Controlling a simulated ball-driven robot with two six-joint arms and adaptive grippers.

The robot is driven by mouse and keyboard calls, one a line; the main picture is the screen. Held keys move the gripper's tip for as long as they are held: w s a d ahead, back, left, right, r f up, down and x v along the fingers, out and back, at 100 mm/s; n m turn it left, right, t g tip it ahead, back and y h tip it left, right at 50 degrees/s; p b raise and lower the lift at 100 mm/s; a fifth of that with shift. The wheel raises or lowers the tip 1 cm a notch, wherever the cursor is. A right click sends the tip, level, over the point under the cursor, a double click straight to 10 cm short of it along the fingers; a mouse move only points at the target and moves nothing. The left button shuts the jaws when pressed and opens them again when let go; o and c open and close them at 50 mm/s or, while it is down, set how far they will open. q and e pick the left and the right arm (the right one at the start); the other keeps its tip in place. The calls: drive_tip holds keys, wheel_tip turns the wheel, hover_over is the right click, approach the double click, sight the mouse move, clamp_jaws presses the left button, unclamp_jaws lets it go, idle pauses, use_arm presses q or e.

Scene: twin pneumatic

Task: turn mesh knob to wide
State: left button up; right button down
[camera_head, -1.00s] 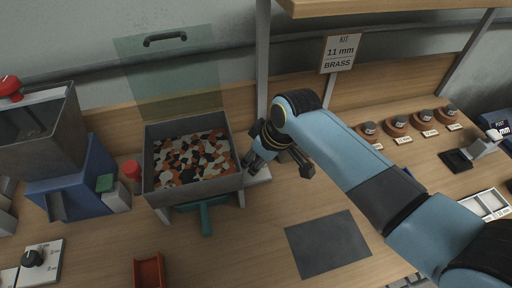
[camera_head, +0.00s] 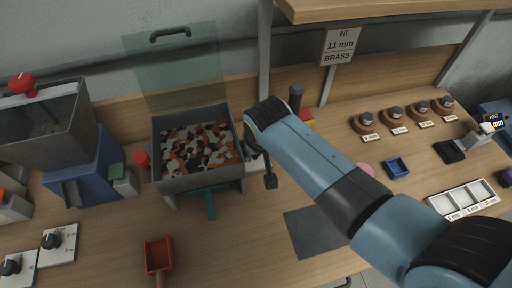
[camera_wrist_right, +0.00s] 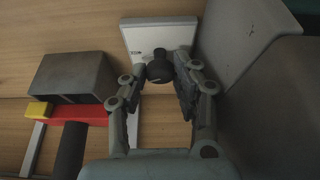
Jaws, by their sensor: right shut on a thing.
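In the right wrist view, a black round knob (camera_wrist_right: 159,72) stands on a white plate (camera_wrist_right: 160,33) with small marks I cannot read. My right gripper (camera_wrist_right: 162,78) is shut on this knob, with one finger on each side. In the head view, my right gripper (camera_head: 267,170) is beside the right side of the grey bin and mostly hidden by its own arm; the knob is hidden there. Two other black knobs on white plates, one of them here (camera_head: 54,240), are at the lower left. My left gripper is not in view.
The grey bin (camera_head: 188,183) of mixed chips stands close left of my right arm. A red and yellow block (camera_wrist_right: 78,113) with a dark handle and a grey box (camera_wrist_right: 75,76) are near the gripper. A dark mat (camera_head: 305,236) lies in front.

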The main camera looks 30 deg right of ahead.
idle(0.4)
drive_tip(key=c, duration=1)
unclamp_jaws()
